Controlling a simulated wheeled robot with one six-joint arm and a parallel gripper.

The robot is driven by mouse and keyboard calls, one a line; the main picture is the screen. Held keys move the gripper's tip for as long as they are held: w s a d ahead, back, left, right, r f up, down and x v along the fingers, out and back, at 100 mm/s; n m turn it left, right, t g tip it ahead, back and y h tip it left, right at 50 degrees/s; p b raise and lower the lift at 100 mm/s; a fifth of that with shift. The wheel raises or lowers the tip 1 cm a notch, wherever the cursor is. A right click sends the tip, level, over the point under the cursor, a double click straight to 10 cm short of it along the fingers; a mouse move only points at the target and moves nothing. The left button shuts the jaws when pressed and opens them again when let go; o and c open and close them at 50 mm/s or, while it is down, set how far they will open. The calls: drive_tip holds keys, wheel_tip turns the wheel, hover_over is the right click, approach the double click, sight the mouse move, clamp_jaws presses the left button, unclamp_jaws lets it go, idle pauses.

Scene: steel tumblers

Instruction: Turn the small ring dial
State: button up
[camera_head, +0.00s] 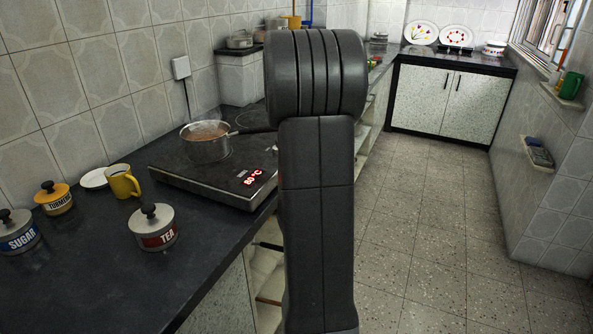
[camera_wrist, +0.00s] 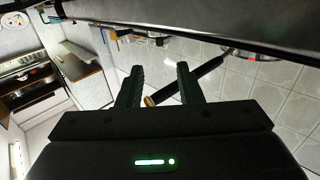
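I cannot make out a small ring dial in either view. A dark flat cooker (camera_head: 180,180) sits on the black counter in the head view, with a red display (camera_head: 253,177) that reads about 80 °C. My arm covers the area to its right, so any dial there is hidden. My gripper (camera_wrist: 160,72) shows in the wrist view, its two dark fingers apart and nothing held between them. A dark stick-like thing with an orange-brown end (camera_wrist: 150,101) shows behind the fingers; whether it touches them is unclear. The gripper is hidden in the head view.
A steel pot (camera_head: 206,151) with reddish contents stands on the cooker. A yellow mug (camera_head: 122,184), a tea jar (camera_head: 153,237), a turmeric jar (camera_head: 55,202) and a sugar jar (camera_head: 17,240) stand on the counter (camera_head: 90,285). The tiled floor (camera_head: 430,230) at right is clear.

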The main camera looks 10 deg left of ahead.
drive_tip(key=v, duration=0.4)
drive_tip(key=shift+s+d, duration=0.1)
drive_tip(key=x, duration=1.3)
drive_tip(key=shift+w+a+f+p, duration=0.1)
drive_tip(key=shift+w+a+p, duration=0.1)
drive_tip(key=shift+w+p, duration=0.15)
drive_tip(key=shift+w, duration=0.1)
drive_tip(key=shift+p, duration=0.3)
